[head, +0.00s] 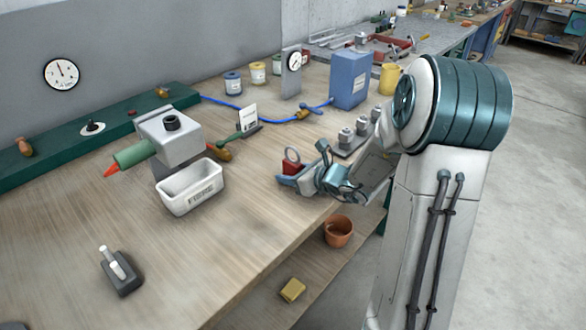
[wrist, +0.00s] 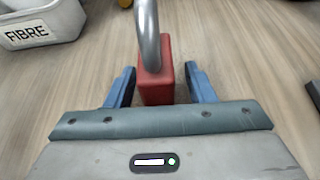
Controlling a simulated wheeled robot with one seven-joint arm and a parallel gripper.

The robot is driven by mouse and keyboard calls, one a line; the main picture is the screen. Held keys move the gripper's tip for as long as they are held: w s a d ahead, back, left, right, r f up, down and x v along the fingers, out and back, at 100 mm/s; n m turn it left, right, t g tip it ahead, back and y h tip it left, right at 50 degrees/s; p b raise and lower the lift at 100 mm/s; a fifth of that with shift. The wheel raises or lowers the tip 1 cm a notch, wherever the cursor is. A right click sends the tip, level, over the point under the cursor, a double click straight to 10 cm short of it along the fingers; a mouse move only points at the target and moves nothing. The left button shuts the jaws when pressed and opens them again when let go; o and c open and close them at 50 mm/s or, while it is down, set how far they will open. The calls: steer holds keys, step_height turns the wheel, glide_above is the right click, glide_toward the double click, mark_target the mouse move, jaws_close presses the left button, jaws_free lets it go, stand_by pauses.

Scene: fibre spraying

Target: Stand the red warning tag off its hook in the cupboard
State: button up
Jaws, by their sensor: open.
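A red block with a grey metal loop, like a padlock (head: 293,168), stands on the bench near its front right edge. In the wrist view the red block (wrist: 155,88) lies between the two blue fingers of my gripper (wrist: 163,84), with a gap visible on both sides. My gripper (head: 304,181) is open and low over the bench top. The loop rises toward the wrist camera and covers part of the block. I see no red warning tag that I can tell for sure, and no cupboard or hook.
A white FIBRE bin (head: 190,190) and a grey box with a green nozzle (head: 150,150) stand left of my gripper. A blue box (head: 349,78) and small weights (head: 346,138) stand behind. A pot (head: 338,231) and yellow block (head: 293,290) lie on the lower shelf.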

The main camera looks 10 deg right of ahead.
jaws_close()
